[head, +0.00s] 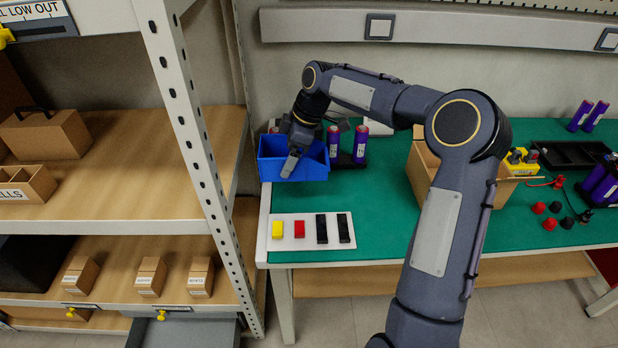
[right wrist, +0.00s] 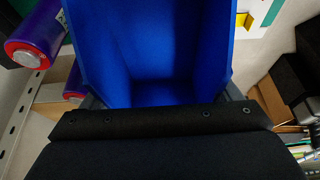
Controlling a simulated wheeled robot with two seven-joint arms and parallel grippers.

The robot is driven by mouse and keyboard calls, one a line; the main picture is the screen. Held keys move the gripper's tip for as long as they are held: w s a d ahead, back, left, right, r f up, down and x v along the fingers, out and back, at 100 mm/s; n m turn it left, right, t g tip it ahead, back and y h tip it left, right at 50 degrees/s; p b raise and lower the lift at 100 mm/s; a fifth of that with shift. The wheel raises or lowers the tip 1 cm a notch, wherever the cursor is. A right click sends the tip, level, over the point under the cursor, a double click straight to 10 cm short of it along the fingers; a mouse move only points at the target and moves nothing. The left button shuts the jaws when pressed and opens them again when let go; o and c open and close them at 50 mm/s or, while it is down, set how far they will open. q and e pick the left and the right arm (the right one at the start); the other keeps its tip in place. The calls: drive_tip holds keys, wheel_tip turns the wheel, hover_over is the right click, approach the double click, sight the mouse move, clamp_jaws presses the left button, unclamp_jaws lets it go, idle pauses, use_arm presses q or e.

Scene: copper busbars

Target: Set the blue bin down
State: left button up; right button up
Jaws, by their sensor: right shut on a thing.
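The blue bin (head: 316,171) is at the far left end of the green-topped table (head: 375,215), its left side about level with the table's edge. My right gripper (head: 290,164) reaches down to the bin from above and is shut on it. In the right wrist view the blue bin (right wrist: 165,50) fills the upper middle, and its inside looks empty. The bin's underside is hidden, so I cannot tell whether it touches the table. My left gripper is not in view.
A white tray (head: 311,244) with yellow, red and black blocks lies in front of the bin. Purple cells (head: 360,145) stand close behind and right of it. A shelf rack post (head: 190,130) rises to the left. A cardboard box (head: 425,178) stands right.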

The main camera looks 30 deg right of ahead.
wheel_tip(320, 180, down, 9)
drive_tip(key=shift+f+b, duration=0.1)
drive_tip(key=shift+b, duration=0.3)
drive_tip(key=o, duration=0.9)
